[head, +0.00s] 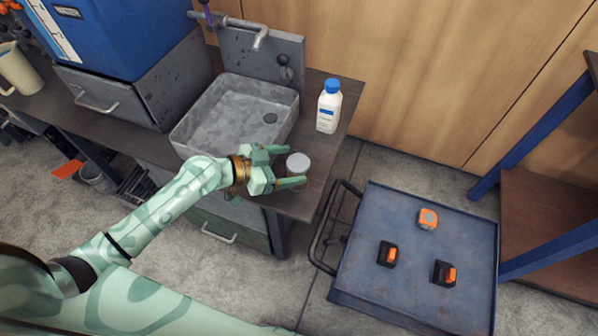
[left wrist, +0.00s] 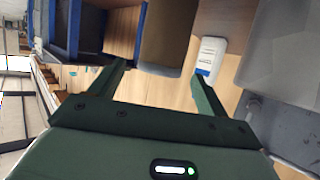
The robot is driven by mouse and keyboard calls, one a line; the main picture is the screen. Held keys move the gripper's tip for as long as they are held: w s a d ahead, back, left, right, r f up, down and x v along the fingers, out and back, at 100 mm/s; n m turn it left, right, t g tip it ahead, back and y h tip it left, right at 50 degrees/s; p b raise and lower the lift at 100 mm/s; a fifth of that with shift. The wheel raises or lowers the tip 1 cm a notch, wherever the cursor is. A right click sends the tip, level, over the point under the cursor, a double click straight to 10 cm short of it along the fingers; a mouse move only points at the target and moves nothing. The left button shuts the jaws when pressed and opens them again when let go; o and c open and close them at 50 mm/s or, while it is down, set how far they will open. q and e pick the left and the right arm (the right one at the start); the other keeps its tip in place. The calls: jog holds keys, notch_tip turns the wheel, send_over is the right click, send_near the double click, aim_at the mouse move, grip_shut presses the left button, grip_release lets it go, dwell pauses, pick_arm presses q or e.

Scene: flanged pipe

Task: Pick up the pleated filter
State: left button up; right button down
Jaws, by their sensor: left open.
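The pleated filter (head: 298,162) shows in the head view as a short cylinder with a pale round top, near the front corner of the dark counter right of the sink. In the left wrist view it is a tan cylinder (left wrist: 168,36); its pleats are not clear. My left gripper (head: 292,166) is open, with one finger on each side of the filter. The left wrist view shows the filter between and just beyond the fingertips (left wrist: 161,70), and I cannot tell whether either finger touches it. My right gripper is not in view.
A white bottle with a blue cap (head: 329,106) stands behind the filter on the counter (head: 312,185). A grey sink (head: 215,118) with a tap lies to the left.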

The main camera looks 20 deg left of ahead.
aim_at(297, 163)
pick_arm(q)
jog(key=x, duration=0.5)
jog(key=shift+d+b, duration=0.1)
jog(key=shift+b, duration=0.3)
jog(key=c, duration=1.1)
jog(key=shift+r, duration=0.15)
